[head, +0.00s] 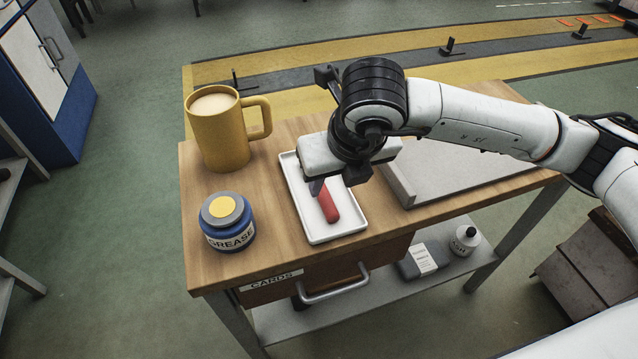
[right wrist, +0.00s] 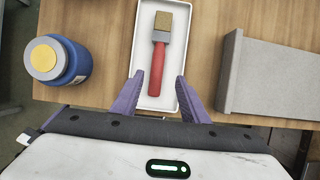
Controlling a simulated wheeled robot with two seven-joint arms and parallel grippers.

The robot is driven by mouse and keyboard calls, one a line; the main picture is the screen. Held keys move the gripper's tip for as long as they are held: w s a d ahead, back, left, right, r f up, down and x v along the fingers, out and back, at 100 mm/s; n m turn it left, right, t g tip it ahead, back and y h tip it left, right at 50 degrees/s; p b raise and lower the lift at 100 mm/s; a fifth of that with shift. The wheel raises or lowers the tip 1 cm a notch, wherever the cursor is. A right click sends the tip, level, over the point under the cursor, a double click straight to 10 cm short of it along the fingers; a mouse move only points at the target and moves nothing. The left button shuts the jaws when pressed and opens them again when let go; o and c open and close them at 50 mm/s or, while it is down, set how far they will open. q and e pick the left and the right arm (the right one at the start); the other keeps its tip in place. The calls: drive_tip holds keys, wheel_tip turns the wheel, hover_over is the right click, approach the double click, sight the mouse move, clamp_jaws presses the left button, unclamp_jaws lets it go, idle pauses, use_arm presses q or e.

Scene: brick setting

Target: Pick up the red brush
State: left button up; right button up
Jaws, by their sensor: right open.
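The red brush (head: 328,204) lies in a white tray (head: 335,233) on the wooden table. In the right wrist view the brush (right wrist: 157,70) has its tan bristles at the far end and its red handle pointing towards my gripper. My right gripper (head: 333,182) is over the tray and hides the bristle end in the head view. In the right wrist view its purple fingers (right wrist: 158,98) are spread on either side of the handle's near end, with nothing between them held. Whether they are at the handle's height is hard to tell. My left gripper is not in view.
A yellow mug (head: 217,140) and a blue grease jar (head: 228,226) stand left of the tray. A grey raised-edge board (head: 450,172) lies to its right. The wooden table (head: 265,185) has a drawer (head: 330,283) and a lower shelf (head: 290,322).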

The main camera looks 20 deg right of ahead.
sight(323, 191)
drive_tip(key=x, duration=0.5)
drive_tip(key=shift+w+a+r+p, duration=0.15)
drive_tip(key=shift+w+a+p, duration=0.15)
drive_tip(key=shift+p, duration=0.1)
drive_tip(key=shift+w+f, duration=0.2)
drive_tip(key=shift+f, duration=0.2)
drive_tip(key=shift+f+b, duration=0.15)
drive_tip(key=shift+b, duration=0.25)
clamp_jaws()
